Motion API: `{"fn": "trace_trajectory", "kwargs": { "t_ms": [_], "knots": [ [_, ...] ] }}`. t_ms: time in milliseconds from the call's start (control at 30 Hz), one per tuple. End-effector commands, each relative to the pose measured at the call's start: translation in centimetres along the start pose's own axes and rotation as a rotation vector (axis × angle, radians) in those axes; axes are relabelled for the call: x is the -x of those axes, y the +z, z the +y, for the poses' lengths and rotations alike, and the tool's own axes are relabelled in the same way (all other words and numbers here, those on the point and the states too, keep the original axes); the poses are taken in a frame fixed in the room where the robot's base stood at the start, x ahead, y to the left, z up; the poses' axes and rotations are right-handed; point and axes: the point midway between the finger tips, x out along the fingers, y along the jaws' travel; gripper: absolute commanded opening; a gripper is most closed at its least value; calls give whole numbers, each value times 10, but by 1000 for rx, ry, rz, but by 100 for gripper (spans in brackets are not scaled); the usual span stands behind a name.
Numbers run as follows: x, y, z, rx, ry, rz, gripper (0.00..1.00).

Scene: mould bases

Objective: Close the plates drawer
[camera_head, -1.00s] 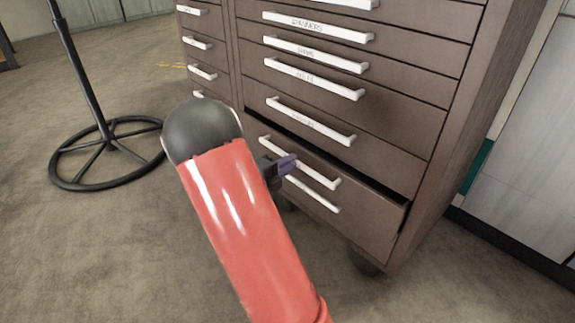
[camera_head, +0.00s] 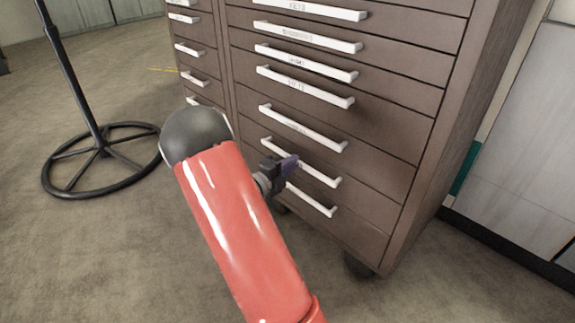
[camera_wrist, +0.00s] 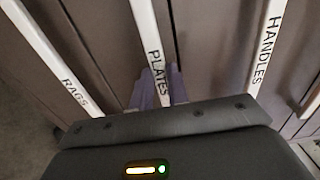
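The plates drawer (camera_head: 349,197) is a wide brown drawer low in the cabinet; its front looks flush with the drawers around it. Its white handle (camera_wrist: 151,55), labelled PLATES, runs through the middle of the wrist view. My gripper (camera_head: 289,163) is at this handle, left of the handle's middle in the head view. Its purple fingers (camera_wrist: 178,84) show on both sides of the handle in the wrist view. The handle partly hides them, so I cannot tell their gap or whether they grip it.
The HANDLES handle (camera_wrist: 265,50) and RAGS handle (camera_wrist: 45,58) flank the plates handle closely. More drawers with white handles fill the brown cabinet (camera_head: 425,150). A black stand with a ring base (camera_head: 62,188) is on the floor at left. Open floor lies in front.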

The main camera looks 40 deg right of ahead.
Motion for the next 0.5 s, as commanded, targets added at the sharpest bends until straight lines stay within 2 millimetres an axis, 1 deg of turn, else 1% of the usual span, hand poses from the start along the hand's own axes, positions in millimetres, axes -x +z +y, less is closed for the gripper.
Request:
{"fn": "trace_trajectory", "kwargs": {
  "t_ms": [33, 133, 167, 400, 500],
  "knots": [
    [-3, 0, -1, -2, -3, 2, 23],
    [-2, 0, -1, -1, -2, 2, 36],
    [-2, 0, -1, -1, -2, 2, 38],
    [-1, 0, -1, -1, -2, 1, 38],
    [4, 1, -1, -1, -1, -1, 38]
  ]
}}
